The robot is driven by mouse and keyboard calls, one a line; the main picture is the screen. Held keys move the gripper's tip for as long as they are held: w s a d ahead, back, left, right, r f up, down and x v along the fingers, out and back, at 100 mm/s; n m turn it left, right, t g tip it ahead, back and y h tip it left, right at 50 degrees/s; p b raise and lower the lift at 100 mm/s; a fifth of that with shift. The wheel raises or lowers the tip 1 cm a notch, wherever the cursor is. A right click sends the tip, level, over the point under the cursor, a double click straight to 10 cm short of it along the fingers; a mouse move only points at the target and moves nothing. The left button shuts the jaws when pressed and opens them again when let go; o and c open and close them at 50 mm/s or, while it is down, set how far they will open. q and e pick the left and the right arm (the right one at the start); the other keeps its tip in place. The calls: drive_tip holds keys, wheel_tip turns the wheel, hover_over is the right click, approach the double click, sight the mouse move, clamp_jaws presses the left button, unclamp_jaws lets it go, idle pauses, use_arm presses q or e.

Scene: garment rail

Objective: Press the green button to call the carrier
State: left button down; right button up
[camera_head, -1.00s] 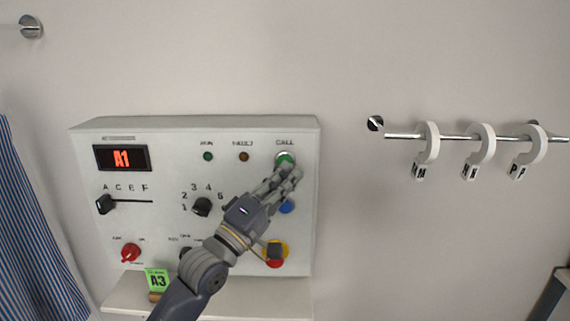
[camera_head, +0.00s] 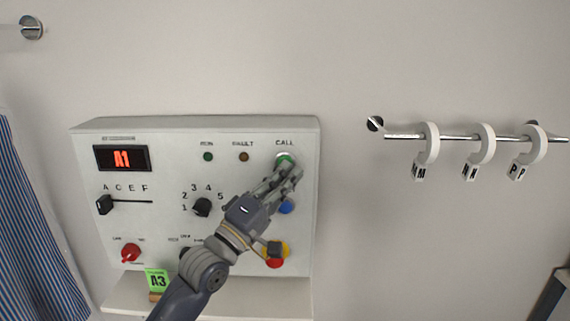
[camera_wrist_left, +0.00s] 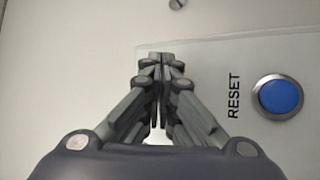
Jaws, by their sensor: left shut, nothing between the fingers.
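The green button (camera_head: 284,158) sits under the word CALL at the upper right of the white control panel (camera_head: 150,220). My left gripper (camera_head: 291,168) is shut and empty, with its fingertips at the button's lower edge in the head view. The fingers cover part of the button there, and I cannot tell whether they touch it. In the left wrist view the shut fingers (camera_wrist_left: 161,60) hide the green button. My right gripper is not in view.
A blue RESET button (camera_wrist_left: 279,97) lies close by, also in the head view (camera_head: 287,207). A red button on yellow (camera_head: 275,263) is below my wrist. A display (camera_head: 122,158) reads A1. A rail (camera_head: 455,137) with several white hooks is on the right.

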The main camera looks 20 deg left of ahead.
use_arm(q)
drive_tip(key=shift+w, duration=0.25)
